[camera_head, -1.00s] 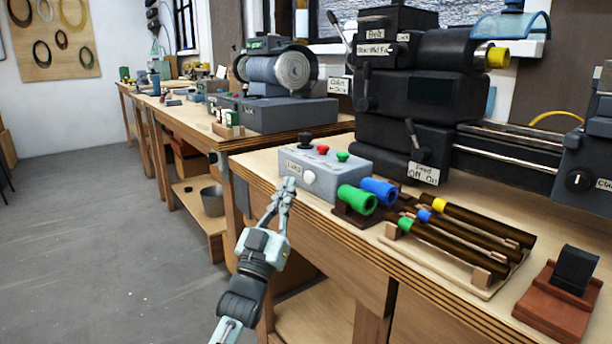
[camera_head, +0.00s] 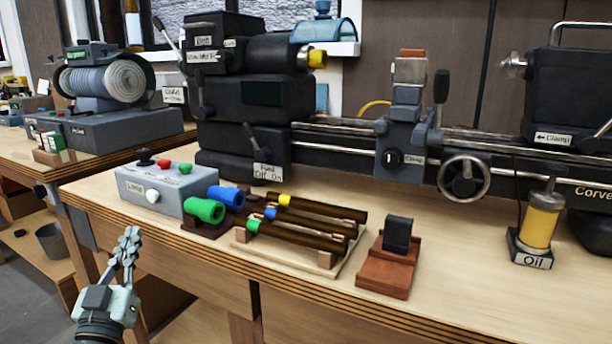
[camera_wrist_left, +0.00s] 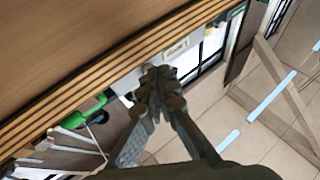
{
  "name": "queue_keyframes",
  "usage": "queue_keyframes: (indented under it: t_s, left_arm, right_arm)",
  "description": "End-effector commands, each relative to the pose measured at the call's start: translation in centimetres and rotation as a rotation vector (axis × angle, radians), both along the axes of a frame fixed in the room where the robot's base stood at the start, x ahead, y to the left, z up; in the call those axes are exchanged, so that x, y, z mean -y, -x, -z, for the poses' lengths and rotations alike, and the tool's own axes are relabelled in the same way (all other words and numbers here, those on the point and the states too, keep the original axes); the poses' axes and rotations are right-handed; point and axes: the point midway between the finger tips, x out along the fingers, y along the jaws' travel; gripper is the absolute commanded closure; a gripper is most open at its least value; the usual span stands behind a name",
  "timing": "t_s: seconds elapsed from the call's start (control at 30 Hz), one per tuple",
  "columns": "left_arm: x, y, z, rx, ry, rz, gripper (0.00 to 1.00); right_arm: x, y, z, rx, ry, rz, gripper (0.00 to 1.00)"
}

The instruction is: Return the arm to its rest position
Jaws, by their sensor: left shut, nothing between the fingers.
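My left gripper (camera_head: 130,240) is in the lower left of the head view, in front of the workbench's front edge, pointing up. Its fingers are together and nothing is between them. In the left wrist view the closed gripper (camera_wrist_left: 158,85) shows near the bench edge (camera_wrist_left: 120,62). A grey control box (camera_head: 150,190) with a white button on its front stands on the bench beyond the gripper, apart from it. My right gripper does not show in either view.
The wooden bench (camera_head: 290,290) bears green (camera_head: 205,210) and blue tubes, a rack of dark rods (camera_head: 320,222), a brown block (camera_head: 385,275) and an oil bottle (camera_head: 540,225). A black lathe (camera_head: 250,100) stands behind. Floor shows at the lower left.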

Motion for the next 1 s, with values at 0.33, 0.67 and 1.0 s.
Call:
queue_keyframes:
  t_s: [0.33, 0.67, 1.0]
  left_arm:
    - [4.9, 5.1, 24.6, -0.862, -0.004, 0.011, 1.0]
    - [8.6, 21.2, 39.0, -1.557, -0.07, 0.038, 1.0]
    - [9.1, 24.9, 40.6, -1.685, -0.085, 0.045, 1.0]
  right_arm:
    - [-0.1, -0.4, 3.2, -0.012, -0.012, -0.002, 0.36]
    - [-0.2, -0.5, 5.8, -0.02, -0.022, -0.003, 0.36]
    - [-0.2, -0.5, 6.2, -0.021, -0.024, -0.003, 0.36]
